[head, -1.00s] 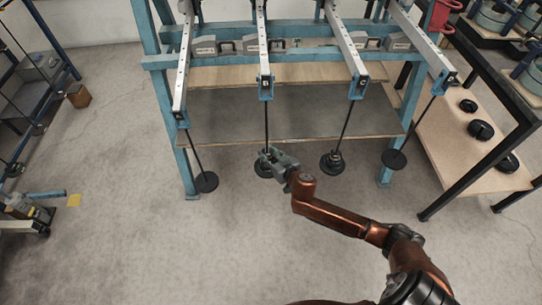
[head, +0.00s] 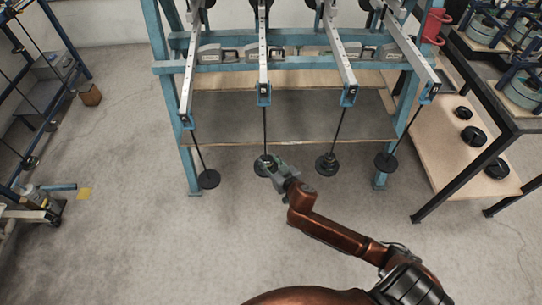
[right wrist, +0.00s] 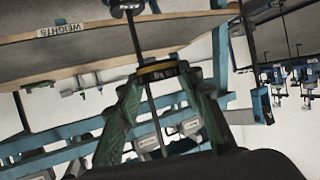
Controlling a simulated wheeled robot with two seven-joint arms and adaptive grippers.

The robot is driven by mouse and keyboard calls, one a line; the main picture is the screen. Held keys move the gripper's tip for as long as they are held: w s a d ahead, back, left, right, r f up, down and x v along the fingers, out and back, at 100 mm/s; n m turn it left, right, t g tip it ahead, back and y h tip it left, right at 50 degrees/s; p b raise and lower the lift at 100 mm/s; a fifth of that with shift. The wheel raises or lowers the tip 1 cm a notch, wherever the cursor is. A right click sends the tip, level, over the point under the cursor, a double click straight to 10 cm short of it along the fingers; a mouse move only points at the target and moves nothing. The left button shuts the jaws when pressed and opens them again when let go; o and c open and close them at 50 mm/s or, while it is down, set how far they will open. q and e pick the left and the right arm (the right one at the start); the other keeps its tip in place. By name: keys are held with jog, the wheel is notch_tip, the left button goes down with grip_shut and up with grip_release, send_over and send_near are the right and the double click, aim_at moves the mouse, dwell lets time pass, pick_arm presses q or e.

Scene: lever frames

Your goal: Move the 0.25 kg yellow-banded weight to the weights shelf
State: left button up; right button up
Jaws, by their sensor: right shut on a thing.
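My right gripper (head: 272,167) is low at the foot of the second hanger rod (head: 265,125) from the left in the head view. In the right wrist view my right gripper (right wrist: 163,95) has its two green fingers shut on the yellow-banded weight (right wrist: 158,72). The weight is dark with a yellow band, and the thin rod passes at it; I cannot tell whether it is still threaded on. In the head view the band cannot be made out. The weights shelf (right wrist: 95,45) is a wooden board with a "WEIGHTS" label on its edge. My left gripper is not in view.
Other hangers with black discs (head: 208,179), (head: 327,164), (head: 386,161) hang from the blue lever frame (head: 170,110). A side bench's low board (head: 455,165) holds several black discs. The floor in front is clear.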

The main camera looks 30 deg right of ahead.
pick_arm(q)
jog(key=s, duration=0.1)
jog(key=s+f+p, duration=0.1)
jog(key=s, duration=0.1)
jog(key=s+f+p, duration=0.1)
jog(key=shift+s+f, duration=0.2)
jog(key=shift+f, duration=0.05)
pick_arm(e)
jog(key=s+r, duration=0.1)
jog(key=s+a, duration=0.1)
jog(key=s, duration=0.1)
jog(key=s+a+r, duration=0.1)
jog(key=shift+s+a+r, duration=0.15)
jog(key=shift+s+r, duration=0.05)
jog(key=shift+r, duration=0.1)
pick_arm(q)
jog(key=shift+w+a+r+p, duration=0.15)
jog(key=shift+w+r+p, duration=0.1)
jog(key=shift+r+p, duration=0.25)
pick_arm(e)
jog(key=shift+r, duration=0.25)
jog(key=shift+s, duration=0.1)
